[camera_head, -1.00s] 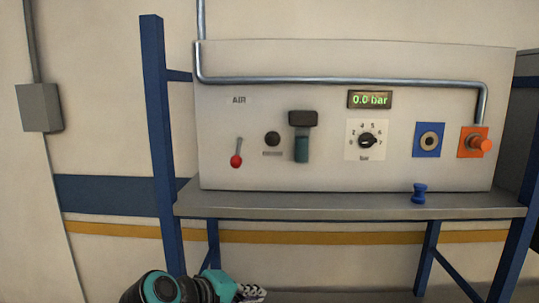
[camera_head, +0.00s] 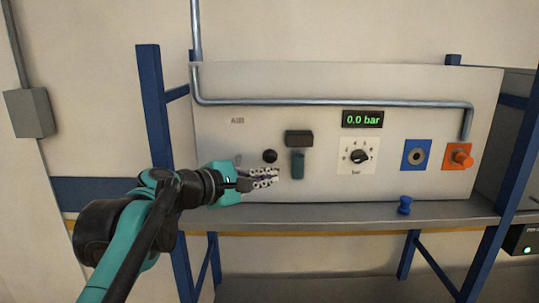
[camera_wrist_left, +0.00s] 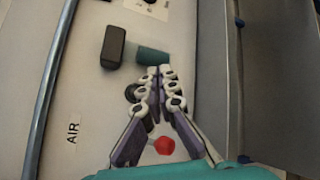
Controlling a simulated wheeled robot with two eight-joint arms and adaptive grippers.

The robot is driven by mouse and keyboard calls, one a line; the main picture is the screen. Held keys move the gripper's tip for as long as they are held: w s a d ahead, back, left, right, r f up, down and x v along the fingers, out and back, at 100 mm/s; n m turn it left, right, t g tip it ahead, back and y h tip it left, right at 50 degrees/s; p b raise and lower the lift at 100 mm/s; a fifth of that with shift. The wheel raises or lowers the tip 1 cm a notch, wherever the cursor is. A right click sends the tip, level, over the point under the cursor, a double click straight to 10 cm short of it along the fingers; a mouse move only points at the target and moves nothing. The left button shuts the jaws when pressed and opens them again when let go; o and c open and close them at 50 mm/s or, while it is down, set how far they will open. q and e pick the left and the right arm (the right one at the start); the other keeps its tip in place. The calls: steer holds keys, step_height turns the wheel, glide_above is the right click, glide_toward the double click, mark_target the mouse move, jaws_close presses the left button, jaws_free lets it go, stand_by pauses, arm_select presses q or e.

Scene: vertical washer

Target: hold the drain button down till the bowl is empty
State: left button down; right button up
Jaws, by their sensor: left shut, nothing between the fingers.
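The drain button appears to be the round black button (camera_head: 270,156) on the panel, left of the filter. In the wrist view the black button (camera_wrist_left: 130,93) is partly hidden behind my fingers. The bowl (camera_head: 298,164) is a teal cylinder under a black filter block (camera_head: 299,138); the bowl (camera_wrist_left: 153,56) also shows in the wrist view, just beyond my fingertips. Its fill level cannot be told. My left gripper (camera_head: 274,178) is shut and empty, in front of the panel just below the button. Contact cannot be made out. My right gripper is out of view.
A red-knobbed lever (camera_wrist_left: 164,145) is near my left fingers. Right of the bowl are a pressure dial (camera_head: 359,156), a display (camera_head: 362,119) reading 0.0 bar, a blue port (camera_head: 417,154) and an orange fitting (camera_head: 458,157). A blue plug (camera_head: 405,205) stands on the shelf.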

mark_target(270, 157)
arm_select(q)
steer(key=w, duration=0.8)
steer(key=shift+w+p, duration=0.3)
steer(key=shift+w, duration=0.1)
steer(key=shift+w, duration=0.15)
stand_by(1.2)
steer(key=shift+w, duration=0.3)
